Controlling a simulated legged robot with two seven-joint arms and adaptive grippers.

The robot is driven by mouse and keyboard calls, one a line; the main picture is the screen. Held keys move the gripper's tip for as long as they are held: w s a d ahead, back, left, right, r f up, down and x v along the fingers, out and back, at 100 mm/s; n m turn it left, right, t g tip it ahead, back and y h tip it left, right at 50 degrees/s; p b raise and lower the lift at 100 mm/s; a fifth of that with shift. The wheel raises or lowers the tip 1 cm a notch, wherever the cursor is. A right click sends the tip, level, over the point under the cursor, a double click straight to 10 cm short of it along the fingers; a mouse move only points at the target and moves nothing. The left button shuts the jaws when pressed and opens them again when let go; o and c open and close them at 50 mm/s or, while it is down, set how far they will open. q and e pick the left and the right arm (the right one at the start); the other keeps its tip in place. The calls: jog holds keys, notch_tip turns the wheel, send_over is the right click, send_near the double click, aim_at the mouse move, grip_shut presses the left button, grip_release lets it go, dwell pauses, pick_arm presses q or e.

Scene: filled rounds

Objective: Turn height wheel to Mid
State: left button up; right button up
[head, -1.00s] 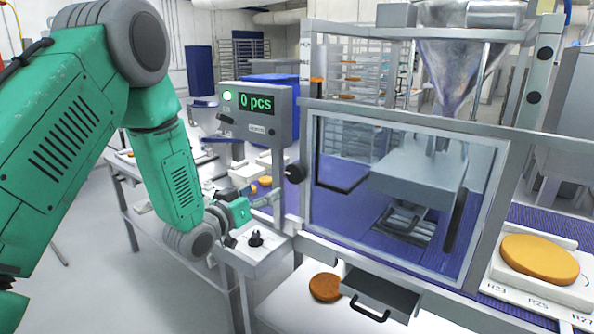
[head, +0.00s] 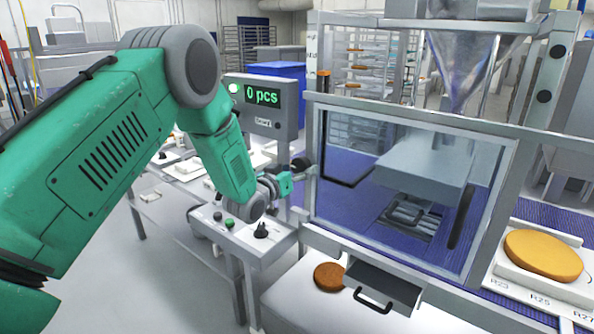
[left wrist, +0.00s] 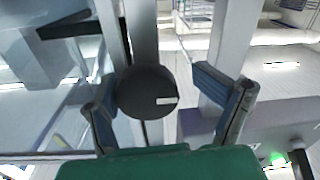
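The height wheel (head: 299,163) is a dark round knob on the left post of the machine frame. In the left wrist view the wheel (left wrist: 142,88) faces me, with a white mark on its right side. My left gripper (head: 303,177) is at the wheel in the head view, and partly covers it. In the left wrist view the left gripper (left wrist: 150,95) is open, one finger on each side of the wheel, with gaps showing. I cannot read any height labels. My right gripper is not in view.
A clear guard door (head: 400,190) fills the machine front. A display (head: 262,96) reads "0 pcs". A control box (head: 240,236) with a black knob stands below my left arm. A drawer (head: 382,285) and a brown round (head: 328,275) are below the door.

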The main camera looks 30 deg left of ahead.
pick_arm(q)
jog(key=shift+d+r, duration=0.2)
jog(key=shift+d, duration=0.15)
jog(key=c, duration=0.6)
jog(key=shift+s+d+r, duration=0.15)
jog(key=shift+d, duration=0.25)
jog(key=c, duration=0.4)
jog(key=shift+d+r, duration=0.1)
jog(key=shift+d, duration=0.1)
jog(key=shift+c, duration=0.8)
jog(key=shift+a, duration=0.4)
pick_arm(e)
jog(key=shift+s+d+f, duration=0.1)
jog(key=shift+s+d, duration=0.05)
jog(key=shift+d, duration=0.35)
pick_arm(q)
jog(key=shift+d+m, duration=0.15)
jog(key=shift+m, duration=0.15)
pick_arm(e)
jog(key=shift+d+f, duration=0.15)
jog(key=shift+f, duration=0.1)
